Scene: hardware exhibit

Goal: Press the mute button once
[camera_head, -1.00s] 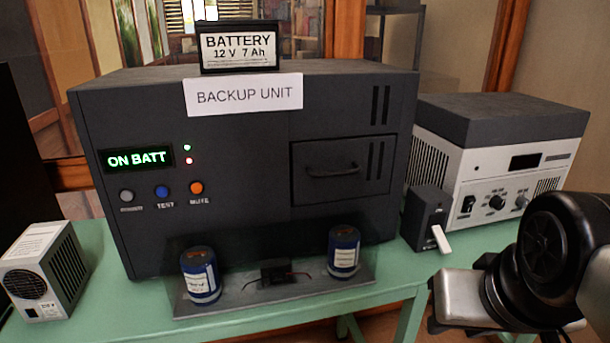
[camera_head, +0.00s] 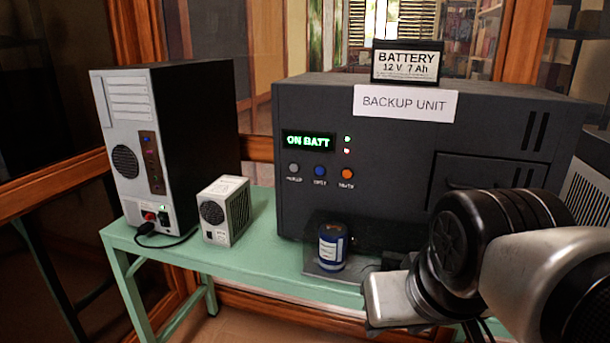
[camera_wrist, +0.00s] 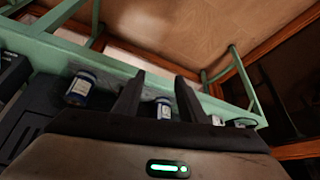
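The mute button (camera_head: 347,174) is the orange round button at the right of a row of three on the front of the dark backup unit (camera_head: 400,140). The blue test button (camera_head: 320,171) and a grey button (camera_head: 294,168) are to its left. The display (camera_head: 308,141) above reads ON BATT in green. In the head view my arm is at the lower right, in front of the unit, apart from the button. In the wrist view my gripper (camera_wrist: 158,77) is open with nothing between its fingers; the mute button is not visible there.
A blue can (camera_head: 332,247) stands on a plate before the unit; a second can (camera_wrist: 82,88) shows in the wrist view. A small white fan box (camera_head: 226,210) and a computer tower (camera_head: 165,150) stand left on the green table (camera_head: 270,263). A battery (camera_head: 405,64) sits on top.

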